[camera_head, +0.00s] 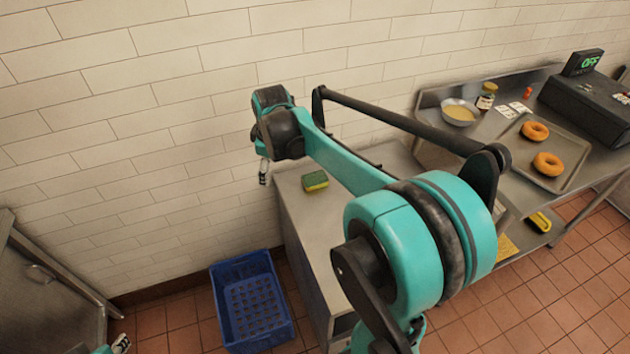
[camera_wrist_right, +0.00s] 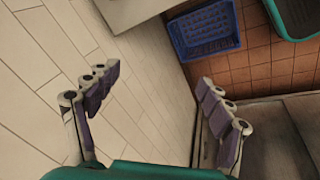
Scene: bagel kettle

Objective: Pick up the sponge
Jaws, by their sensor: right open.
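The sponge (camera_head: 315,181), yellow with a green top, lies on the grey metal counter (camera_head: 318,225) in the head view, near its back edge. My right arm reaches across, and its gripper (camera_head: 263,172) hangs left of the sponge, apart from it, near the tiled wall. The right wrist view shows this gripper (camera_wrist_right: 158,95) open, with nothing between its fingers. The sponge is not in that view. A small part of my left gripper (camera_head: 121,343) shows at the bottom left edge of the head view, too little to tell its state.
A blue crate (camera_head: 284,335) stands on the floor left of the counter; it also shows in the wrist view (camera_wrist_right: 178,37). At right, a metal table holds a tray (camera_head: 578,180) with two bagels, a bowl (camera_head: 459,112), a jar (camera_head: 486,96) and a dark box (camera_head: 590,108).

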